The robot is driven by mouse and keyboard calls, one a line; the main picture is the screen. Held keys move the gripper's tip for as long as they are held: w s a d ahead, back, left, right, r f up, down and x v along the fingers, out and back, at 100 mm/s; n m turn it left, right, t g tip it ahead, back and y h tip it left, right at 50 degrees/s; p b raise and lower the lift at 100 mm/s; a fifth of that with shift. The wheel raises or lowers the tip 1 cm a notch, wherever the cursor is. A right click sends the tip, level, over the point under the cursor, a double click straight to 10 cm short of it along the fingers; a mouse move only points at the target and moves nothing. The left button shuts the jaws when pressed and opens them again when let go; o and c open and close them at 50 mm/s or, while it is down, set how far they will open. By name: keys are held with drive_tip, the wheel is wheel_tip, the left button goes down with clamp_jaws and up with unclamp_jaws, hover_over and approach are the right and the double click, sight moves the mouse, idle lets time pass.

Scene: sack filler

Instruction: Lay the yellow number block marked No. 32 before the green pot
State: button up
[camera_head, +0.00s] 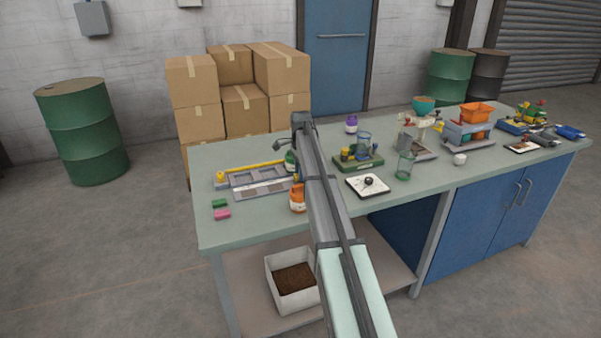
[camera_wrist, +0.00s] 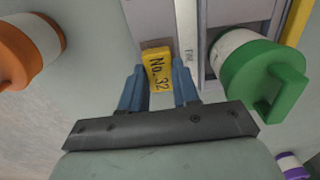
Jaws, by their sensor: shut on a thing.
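The yellow number block marked No. 32 (camera_wrist: 157,62) is between the two blue fingertips of my gripper (camera_wrist: 159,76) in the wrist view, and the gripper is shut on it. Its number faces the camera. The green pot (camera_wrist: 278,92), with a white band, stands to the right of the block in the wrist view, apart from it. In the head view the green pot (camera_head: 290,160) is partly hidden behind my arm. My arm hides the block and the fingertips there.
A grey slotted rack (camera_head: 240,181) with a yellow bar lies left of my arm. An orange pot (camera_head: 297,201) stands close by; it also shows in the wrist view (camera_wrist: 30,48). A green and a pink block (camera_head: 222,214) lie at the left. A white dial plate (camera_head: 367,188) lies right.

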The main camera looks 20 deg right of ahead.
drive_tip(key=shift+f, duration=0.7)
idle(1.5)
drive_tip(key=o, duration=1.5)
drive_tip(key=shift+r, duration=0.15)
drive_tip(key=shift+r, duration=3.85)
drive_tip(key=shift+a, duration=0.1)
